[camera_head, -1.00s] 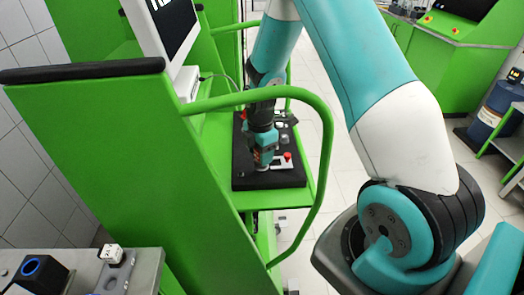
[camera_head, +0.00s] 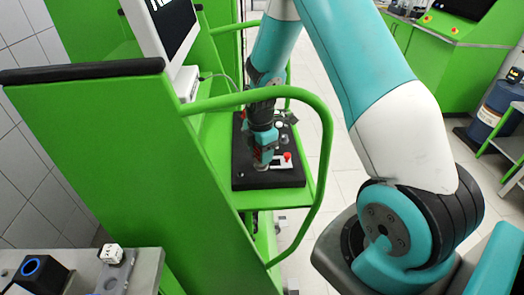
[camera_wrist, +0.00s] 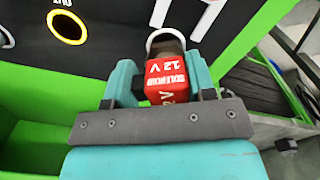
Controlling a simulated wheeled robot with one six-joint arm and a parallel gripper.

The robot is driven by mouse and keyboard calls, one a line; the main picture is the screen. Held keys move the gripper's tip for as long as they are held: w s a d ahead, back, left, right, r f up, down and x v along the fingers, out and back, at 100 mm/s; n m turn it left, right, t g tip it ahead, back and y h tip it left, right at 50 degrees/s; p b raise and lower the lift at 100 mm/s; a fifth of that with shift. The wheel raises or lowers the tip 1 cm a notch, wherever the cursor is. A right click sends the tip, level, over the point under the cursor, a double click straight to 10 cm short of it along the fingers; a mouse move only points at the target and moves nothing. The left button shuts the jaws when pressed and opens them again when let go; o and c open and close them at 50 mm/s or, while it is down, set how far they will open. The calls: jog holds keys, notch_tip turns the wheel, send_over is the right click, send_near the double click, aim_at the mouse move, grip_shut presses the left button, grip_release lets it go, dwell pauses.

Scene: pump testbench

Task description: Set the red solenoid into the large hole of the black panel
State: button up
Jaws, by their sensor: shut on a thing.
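The red solenoid (camera_wrist: 166,80), marked "SOLENOID 12 V", sits between the teal fingers of my gripper (camera_wrist: 160,72) in the wrist view. The gripper is shut on it. The solenoid's metal end points at a white-rimmed ring (camera_wrist: 152,37) on the black panel (camera_wrist: 105,50). It overlaps the ring, but I cannot tell whether it is inside or just above it. A yellow-rimmed hole (camera_wrist: 67,27) lies to the upper left. In the head view my gripper (camera_head: 262,162) is low over the black panel (camera_head: 242,182), and the solenoid is mostly hidden.
A red knob on a white plate (camera_head: 284,160) is close to the right of my gripper. A green curved rail (camera_head: 325,160) runs in front of the green bench. A monitor (camera_head: 168,25) stands at the back left.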

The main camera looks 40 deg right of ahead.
jog(key=shift+f+b, duration=0.6)
jog(key=shift+f, duration=0.25)
dwell(0.4)
jog(key=o, duration=1.3)
jog(key=shift+c, duration=0.2)
jog(key=shift+r+p, duration=3.1)
jog(key=shift+r, duration=0.95)
